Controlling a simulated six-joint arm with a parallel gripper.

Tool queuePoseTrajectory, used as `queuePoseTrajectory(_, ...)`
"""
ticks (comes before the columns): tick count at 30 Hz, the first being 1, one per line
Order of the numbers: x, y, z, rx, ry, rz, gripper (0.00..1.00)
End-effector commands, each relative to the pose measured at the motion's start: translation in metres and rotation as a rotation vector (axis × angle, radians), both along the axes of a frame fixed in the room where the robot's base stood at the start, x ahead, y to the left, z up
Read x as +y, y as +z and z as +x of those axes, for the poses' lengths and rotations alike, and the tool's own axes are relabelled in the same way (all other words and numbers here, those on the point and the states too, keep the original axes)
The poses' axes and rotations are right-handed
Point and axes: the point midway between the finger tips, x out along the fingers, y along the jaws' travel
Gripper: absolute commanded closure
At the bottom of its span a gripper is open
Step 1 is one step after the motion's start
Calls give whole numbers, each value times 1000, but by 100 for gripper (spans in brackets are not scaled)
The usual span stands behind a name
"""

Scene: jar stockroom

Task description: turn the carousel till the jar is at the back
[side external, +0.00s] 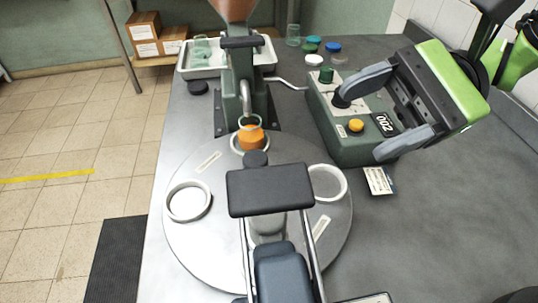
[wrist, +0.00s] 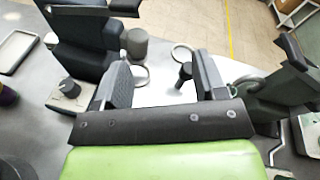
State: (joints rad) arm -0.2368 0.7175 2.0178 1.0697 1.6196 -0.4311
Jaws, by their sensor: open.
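The carousel (side external: 215,245) is a round grey turntable with white ring holders around its rim. A clear jar with orange contents (side external: 250,136) stands upright in the ring at the far side, below the nozzle. The left ring (side external: 188,201) looks empty, and so does the right ring (side external: 327,182). A dark knob (side external: 256,160) shows near the jar. My gripper (side external: 360,125) is open and empty, above the green control box, right of the carousel. In the wrist view, part of the pale carousel (wrist: 160,92) shows between my spread fingers (wrist: 163,82); I cannot make out the jar there.
The filler stand (side external: 240,85) rises behind the carousel. A dark padded fixture (side external: 270,190) covers its front middle. The green control box (side external: 340,145) has a yellow button and a display reading 002. A white tray (side external: 190,72) and lids (side external: 333,47) lie behind. The right bench is mostly clear.

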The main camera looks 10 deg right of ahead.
Motion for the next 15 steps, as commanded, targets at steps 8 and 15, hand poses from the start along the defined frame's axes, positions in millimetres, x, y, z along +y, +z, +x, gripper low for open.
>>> queuePoseTrajectory(8, 25, -90, 38, 294, -285, 175, 35)
queuePoseTrajectory(15, 27, -124, 46, 358, -399, 211, 35)
